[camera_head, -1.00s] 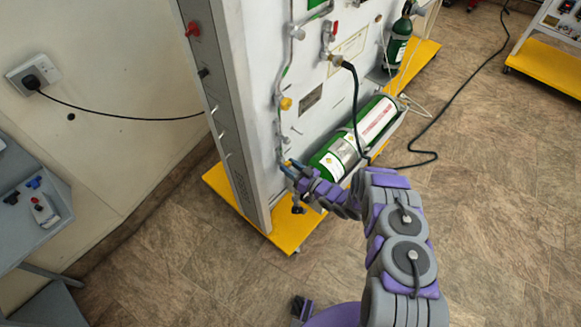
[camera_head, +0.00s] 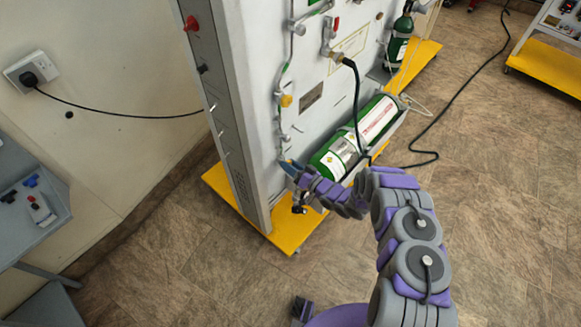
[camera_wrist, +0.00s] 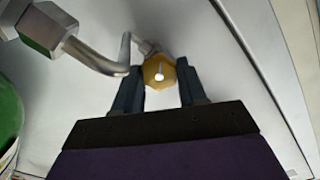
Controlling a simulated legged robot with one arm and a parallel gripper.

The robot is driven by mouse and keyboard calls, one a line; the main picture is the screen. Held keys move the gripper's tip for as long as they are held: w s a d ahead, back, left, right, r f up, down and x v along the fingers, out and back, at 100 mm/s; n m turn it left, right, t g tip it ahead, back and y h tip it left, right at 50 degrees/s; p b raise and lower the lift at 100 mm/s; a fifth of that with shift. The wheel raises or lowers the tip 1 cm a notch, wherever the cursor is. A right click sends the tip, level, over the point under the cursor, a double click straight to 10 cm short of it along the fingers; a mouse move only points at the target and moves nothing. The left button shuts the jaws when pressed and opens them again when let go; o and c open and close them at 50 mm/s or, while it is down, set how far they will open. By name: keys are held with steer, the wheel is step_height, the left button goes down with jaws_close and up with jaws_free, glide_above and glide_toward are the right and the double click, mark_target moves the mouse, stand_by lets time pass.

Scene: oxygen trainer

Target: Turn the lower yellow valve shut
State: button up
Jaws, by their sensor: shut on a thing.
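The lower yellow valve (camera_wrist: 159,71) shows in the wrist view as a yellow knob with a light centre pin, on a pipe against the grey panel. My gripper (camera_wrist: 160,88) has one dark finger on each side of it and is shut on it. In the head view my gripper (camera_head: 287,166) is at the lower left of the panel, and it hides the lower valve. The upper yellow valve (camera_head: 286,101) is on the same pipe line, above my gripper and apart from it.
A green cylinder (camera_head: 348,150) lies on the trainer's shelf just right of my gripper. A black hose (camera_head: 356,105) hangs in front of the panel. The trainer's yellow base (camera_head: 290,236) juts out below. Brown floor on the right is mostly clear.

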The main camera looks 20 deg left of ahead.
steer(key=shift+w+d+m+b, duration=0.1)
steer(key=shift+w+m+b, duration=0.05)
steer(key=shift+m, duration=0.8)
steer(key=shift+w+d+m+b, duration=0.1)
steer(key=shift+m+b, duration=0.05)
steer(key=shift+m, duration=0.8)
steer(key=o, duration=0.8)
steer(key=shift+f, duration=0.1)
steer(key=shift+o, duration=1.3)
steer(key=shift+a, duration=0.1)
steer(key=shift+s, duration=0.1)
steer(key=p+v, duration=0.2)
steer(key=v, duration=1.5)
steer(key=shift+d+p, duration=0.25)
steer(key=shift+p, duration=0.15)
steer(key=shift+s, duration=0.1)
